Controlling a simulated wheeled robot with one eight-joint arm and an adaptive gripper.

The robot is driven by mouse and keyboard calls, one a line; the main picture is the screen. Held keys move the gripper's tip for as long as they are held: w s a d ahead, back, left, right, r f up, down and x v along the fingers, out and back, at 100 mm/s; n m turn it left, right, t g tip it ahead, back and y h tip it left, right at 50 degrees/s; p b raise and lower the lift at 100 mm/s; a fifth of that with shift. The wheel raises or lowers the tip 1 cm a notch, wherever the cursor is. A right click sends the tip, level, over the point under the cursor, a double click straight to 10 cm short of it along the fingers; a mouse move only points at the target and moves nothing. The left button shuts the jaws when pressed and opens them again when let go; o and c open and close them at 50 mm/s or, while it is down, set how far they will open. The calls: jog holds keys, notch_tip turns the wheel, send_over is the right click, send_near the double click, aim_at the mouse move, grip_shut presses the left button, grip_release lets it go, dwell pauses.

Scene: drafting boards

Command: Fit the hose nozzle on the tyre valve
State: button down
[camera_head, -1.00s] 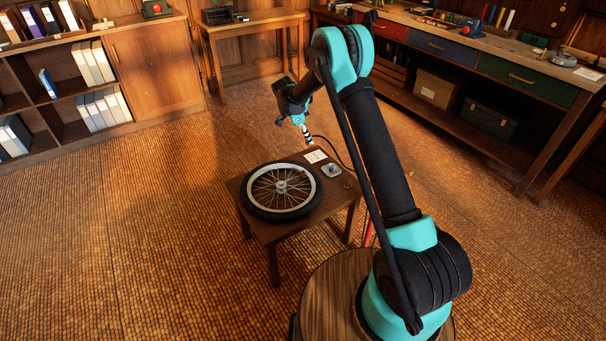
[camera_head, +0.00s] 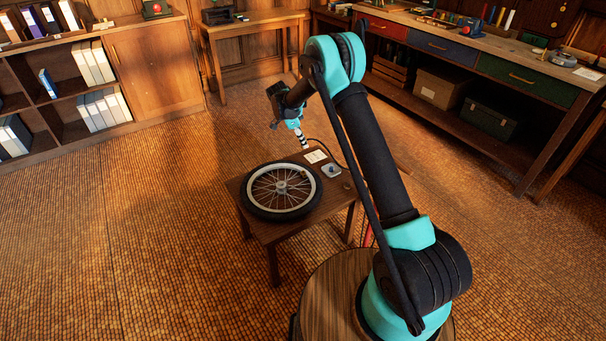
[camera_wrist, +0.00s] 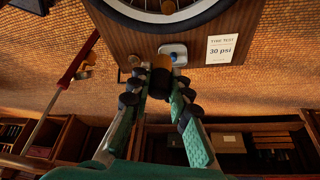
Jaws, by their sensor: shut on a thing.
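My gripper (camera_head: 296,128) is shut on the hose nozzle (camera_head: 301,140), a black-and-white striped piece, above the table's far edge. The nozzle points down and is apart from the wheel. In the wrist view my gripper (camera_wrist: 160,90) has its fingers closed around a dark piece with an orange-brown part, seen end-on. The spoked wheel (camera_head: 281,187) with a black tyre lies flat on the small table; part of it shows at the top of the wrist view (camera_wrist: 165,22). I cannot make out the tyre valve.
The small table (camera_head: 262,232) also bears a "30 psi" card (camera_wrist: 222,48) and a small grey device (camera_head: 331,171). A red pole-like thing (camera_wrist: 78,62) stands beside the table in the wrist view. A workbench (camera_head: 482,62) is at the back right; the left floor is clear.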

jog(key=shift+f, duration=6.1)
jog(key=shift+f, duration=1.35)
jog(key=c, duration=1.3)
grip_release()
jog(key=shift+c, duration=0.2)
jog(key=v, duration=1.2)
